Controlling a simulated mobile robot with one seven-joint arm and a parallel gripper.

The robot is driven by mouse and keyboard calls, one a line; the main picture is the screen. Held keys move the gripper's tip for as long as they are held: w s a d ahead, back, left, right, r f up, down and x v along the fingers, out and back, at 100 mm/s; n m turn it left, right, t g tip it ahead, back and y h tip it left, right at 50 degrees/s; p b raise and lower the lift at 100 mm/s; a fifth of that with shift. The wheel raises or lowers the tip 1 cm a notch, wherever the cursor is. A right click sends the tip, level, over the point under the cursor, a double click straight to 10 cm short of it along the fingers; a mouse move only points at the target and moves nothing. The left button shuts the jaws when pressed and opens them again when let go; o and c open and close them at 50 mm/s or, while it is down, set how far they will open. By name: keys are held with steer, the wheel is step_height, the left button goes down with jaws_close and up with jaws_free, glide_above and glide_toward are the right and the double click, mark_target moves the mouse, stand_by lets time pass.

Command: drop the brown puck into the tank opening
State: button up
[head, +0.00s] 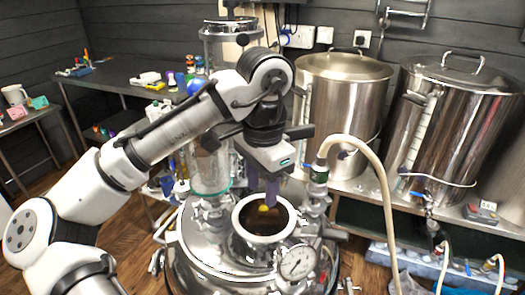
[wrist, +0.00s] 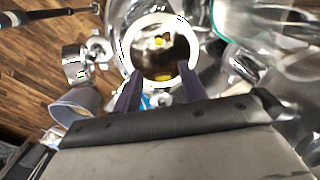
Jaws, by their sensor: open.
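The tank opening (head: 239,228) is a round white-rimmed port on top of the shiny steel tank (head: 205,245). It also shows in the wrist view (wrist: 128,52), just beyond my fingers. Its inside looks dark brown, with small yellow spots in it. I cannot make out a separate brown puck there, nor tell whether it lies inside. My gripper (head: 270,192) points down just above the opening. In the wrist view my gripper (wrist: 159,78) has its two dark fingers spread apart, near the two sides of the rim, with nothing seen between them.
A pressure gauge (head: 297,262) and a pale hose (head: 372,165) on a fitting stand close to the opening's right. A glass cylinder (head: 209,168) rises behind it. Two large steel pots (head: 345,105) stand at the back right. A dark table (head: 115,78) with small items is at the back left.

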step_height(320, 180, up, 9)
steer(key=shift+s+r, duration=0.15)
steer(key=shift+r, duration=0.05)
stand_by(0.6)
